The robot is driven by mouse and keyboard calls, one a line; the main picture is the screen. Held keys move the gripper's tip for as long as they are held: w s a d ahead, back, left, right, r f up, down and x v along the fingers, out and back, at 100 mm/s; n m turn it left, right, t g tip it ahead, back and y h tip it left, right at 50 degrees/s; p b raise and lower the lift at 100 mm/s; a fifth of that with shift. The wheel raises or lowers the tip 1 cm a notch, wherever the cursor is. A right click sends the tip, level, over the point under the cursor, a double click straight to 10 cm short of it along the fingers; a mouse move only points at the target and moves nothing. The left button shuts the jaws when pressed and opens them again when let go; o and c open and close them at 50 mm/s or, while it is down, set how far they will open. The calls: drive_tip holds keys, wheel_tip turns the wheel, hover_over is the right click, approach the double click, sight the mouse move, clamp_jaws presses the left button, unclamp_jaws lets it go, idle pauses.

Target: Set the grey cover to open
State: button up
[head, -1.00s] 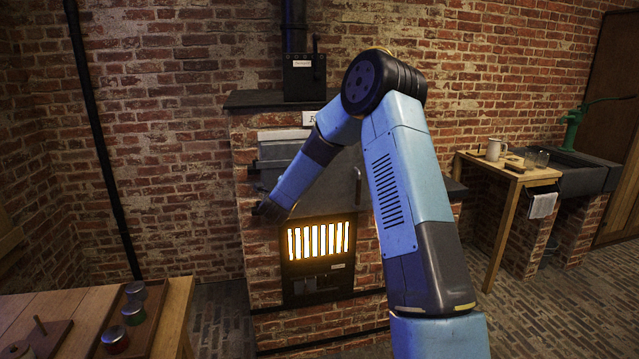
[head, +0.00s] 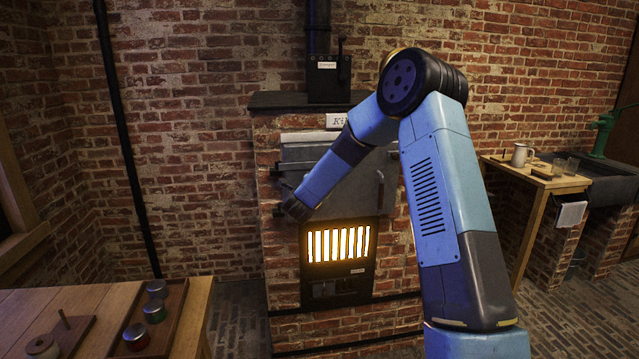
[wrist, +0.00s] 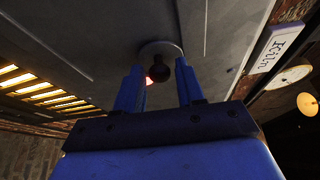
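In the wrist view a grey round cover (wrist: 160,47) lies on the face of the kiln's grey metal door (wrist: 105,40). A dark round knob (wrist: 157,71) shows at the cover, and a small red glow shows beside the knob. My gripper (wrist: 158,84) has its two blue fingers apart, one on each side of the knob, with a gap visible on both sides. In the head view my gripper (head: 298,208) is at the lower left of the kiln door (head: 300,154), just above the glowing grate. The cover is hidden there behind my arm.
The glowing barred grate (head: 338,244) is right below my gripper. A wooden table (head: 70,300) with a tray of jars (head: 154,311) stands at the lower left. A side table (head: 545,181) with a mug stands at the right. The brick floor between is clear.

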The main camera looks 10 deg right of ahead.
drive_tip(key=shift+o, duration=0.8)
drive_tip(key=shift+a, duration=0.15)
drive_tip(key=shift+s, duration=0.1)
drive_tip(key=shift+s, duration=0.1)
drive_tip(key=v, duration=1.3)
drive_tip(key=shift+s, duration=0.3)
drive_tip(key=shift+a, duration=0.1)
